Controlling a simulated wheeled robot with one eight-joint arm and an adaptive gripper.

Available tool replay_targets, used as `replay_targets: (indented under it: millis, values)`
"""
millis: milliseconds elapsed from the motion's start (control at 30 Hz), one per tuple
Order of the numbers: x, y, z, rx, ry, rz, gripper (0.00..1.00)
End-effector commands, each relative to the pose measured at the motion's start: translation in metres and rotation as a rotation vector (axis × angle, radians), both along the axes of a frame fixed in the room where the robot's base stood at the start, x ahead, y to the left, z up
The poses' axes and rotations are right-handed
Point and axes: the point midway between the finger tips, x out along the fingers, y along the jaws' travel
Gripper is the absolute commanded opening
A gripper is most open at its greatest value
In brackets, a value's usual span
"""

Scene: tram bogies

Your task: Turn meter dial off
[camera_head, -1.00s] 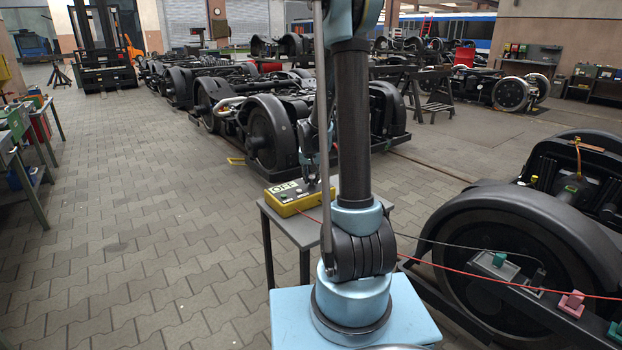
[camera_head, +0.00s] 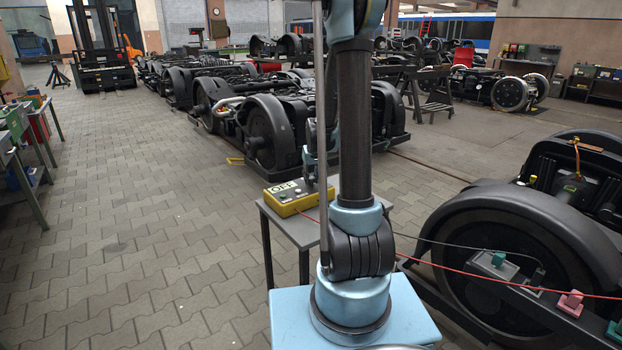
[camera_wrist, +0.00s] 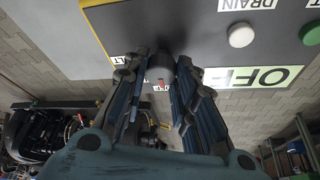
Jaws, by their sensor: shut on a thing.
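The yellow meter (camera_head: 287,199) sits on a small grey table, and its display (camera_head: 284,188) reads OFF. In the wrist view the meter's dark panel (camera_wrist: 205,35) fills the top, and the display (camera_wrist: 253,77) shows OFF upside down. A dark grey dial (camera_wrist: 161,68) with a small red mark is between my fingertips. My gripper (camera_wrist: 162,62) is shut on the dial, with one finger on each side. In the head view my gripper is mostly hidden behind my arm, just above the meter.
A white button (camera_wrist: 241,35) and a green button (camera_wrist: 311,33) are beside the dial. The grey table (camera_head: 270,212) holds the meter. Red and dark cables run right towards a large black wheel (camera_head: 500,260). Paved floor at left is clear.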

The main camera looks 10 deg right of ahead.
Motion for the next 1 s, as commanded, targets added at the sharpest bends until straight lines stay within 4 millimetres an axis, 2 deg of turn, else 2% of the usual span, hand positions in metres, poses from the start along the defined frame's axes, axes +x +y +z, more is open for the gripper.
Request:
replay_targets:
  millis: [100, 133, 200, 667, 1000]
  values:
    - [-0.001, -0.001, 0.000, -0.002, 0.001, -0.001, 0.02]
    - [-0.001, -0.001, 0.000, -0.002, 0.001, -0.001, 0.33]
    - [-0.001, -0.001, 0.000, -0.002, 0.001, -0.001, 0.46]
    - [-0.002, 0.000, 0.004, -0.001, 0.001, -0.001, 0.46]
    - [-0.016, -0.001, 0.037, -0.001, 0.001, -0.001, 0.46]
